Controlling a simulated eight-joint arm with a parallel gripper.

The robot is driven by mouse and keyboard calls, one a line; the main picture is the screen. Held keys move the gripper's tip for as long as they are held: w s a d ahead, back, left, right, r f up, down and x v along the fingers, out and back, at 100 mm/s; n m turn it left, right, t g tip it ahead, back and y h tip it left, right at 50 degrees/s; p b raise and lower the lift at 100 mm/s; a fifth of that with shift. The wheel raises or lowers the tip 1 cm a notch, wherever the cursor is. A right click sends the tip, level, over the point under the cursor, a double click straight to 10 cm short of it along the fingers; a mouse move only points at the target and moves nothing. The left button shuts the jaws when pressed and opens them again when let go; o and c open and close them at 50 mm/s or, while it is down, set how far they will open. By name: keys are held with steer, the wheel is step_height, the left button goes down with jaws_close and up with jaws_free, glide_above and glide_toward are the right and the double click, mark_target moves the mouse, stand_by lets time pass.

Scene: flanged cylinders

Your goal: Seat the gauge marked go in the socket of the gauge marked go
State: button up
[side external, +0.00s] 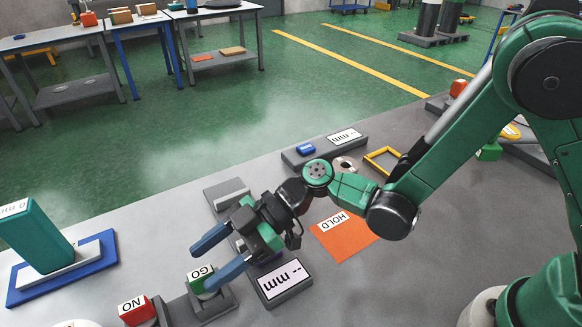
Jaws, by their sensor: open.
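A green block marked GO (200,274) stands near the bottom of the view, at a grey holder (207,311). The lower blue finger of my gripper (205,268) crosses in front of the block and hides part of it. The fingers are spread apart, and I cannot tell whether either touches the block. How deep the green block sits in the holder is hidden. A red block marked NO (137,311) is to its left, with the rest of its label not readable.
A display reading "-- mm" (284,281) lies right of the holder. An orange HOLD mat (345,242) lies further right. A teal block (38,235) stands on a blue base (85,265) at left. A yellow frame (381,160) and blue item (306,149) lie behind.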

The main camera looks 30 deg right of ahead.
steer(key=shift+v, duration=2.4)
steer(key=s+d+r+m+t+h, duration=0.1)
steer(key=d+r+m+t+h, duration=0.1)
steer(key=d+m+h, duration=0.4)
steer(key=s+d+r+m+t+h, duration=0.1)
steer(key=d+r+m+t+h, duration=0.2)
steer(key=d+m, duration=0.9)
steer(key=d+t+h, duration=0.2)
steer(key=d+h, duration=0.2)
steer(key=d, duration=0.1)
steer(key=shift+s+d+h, duration=0.15)
steer(key=shift+d+h, duration=0.05)
steer(key=shift+h, duration=0.1)
